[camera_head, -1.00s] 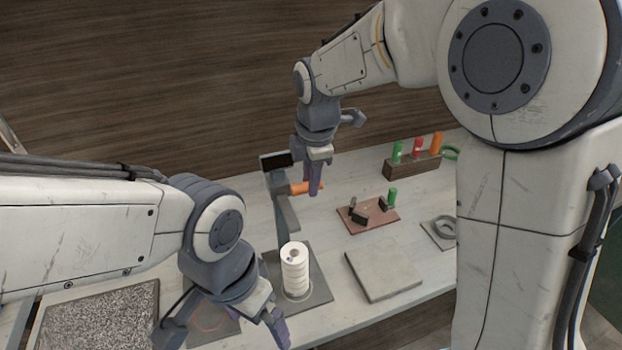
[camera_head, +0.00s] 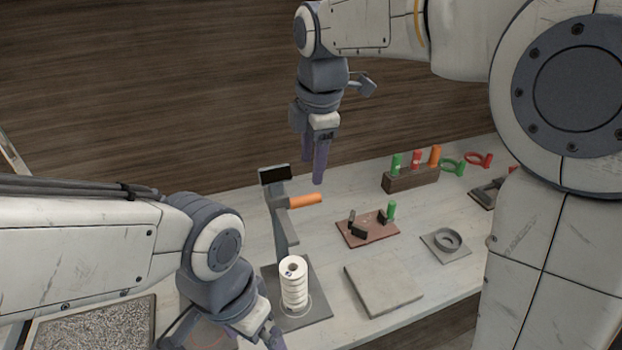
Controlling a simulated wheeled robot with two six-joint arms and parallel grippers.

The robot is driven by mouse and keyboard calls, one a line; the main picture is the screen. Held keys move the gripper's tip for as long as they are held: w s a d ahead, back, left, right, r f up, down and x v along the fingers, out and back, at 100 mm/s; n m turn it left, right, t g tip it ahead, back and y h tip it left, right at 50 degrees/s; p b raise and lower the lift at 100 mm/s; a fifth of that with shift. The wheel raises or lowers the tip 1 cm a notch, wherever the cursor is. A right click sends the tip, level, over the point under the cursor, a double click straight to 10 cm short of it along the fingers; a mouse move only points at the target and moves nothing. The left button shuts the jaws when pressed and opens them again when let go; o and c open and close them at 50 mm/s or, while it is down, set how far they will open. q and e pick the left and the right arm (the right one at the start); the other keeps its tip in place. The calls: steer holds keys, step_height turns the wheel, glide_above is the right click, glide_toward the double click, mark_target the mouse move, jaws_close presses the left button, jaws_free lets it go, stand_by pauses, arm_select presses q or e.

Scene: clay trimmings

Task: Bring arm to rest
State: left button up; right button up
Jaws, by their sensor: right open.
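My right gripper (camera_head: 314,165) hangs above the back of the table, fingers pointing down, open and empty. It is clear of the grey stand with the orange handle (camera_head: 305,201), which is just below and in front of it. My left gripper (camera_head: 232,342) is low at the front left, near a dark pad, with its fingertips partly cut off by the lower edge, so I cannot tell whether it is open or shut.
A white ribbed stack (camera_head: 294,287) stands on the stand's grey base. A pale slab (camera_head: 383,283), a reddish board (camera_head: 368,229), a grey ring (camera_head: 447,240) and a wooden block (camera_head: 411,179) with coloured handles are to the right. A speckled tray (camera_head: 95,325) lies front left.

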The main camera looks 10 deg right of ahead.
steer(key=shift+s+r, duration=0.2)
steer(key=shift+r, duration=0.75)
steer(key=s+a+f+m+g, duration=0.1)
steer(key=s+f+m, duration=0.5)
steer(key=s, duration=0.6)
steer(key=s+f+m+g, duration=0.1)
steer(key=s+f+m, duration=0.6)
steer(key=s, duration=0.5)
steer(key=shift+a+f, duration=0.4)
steer(key=shift+f, duration=0.5)
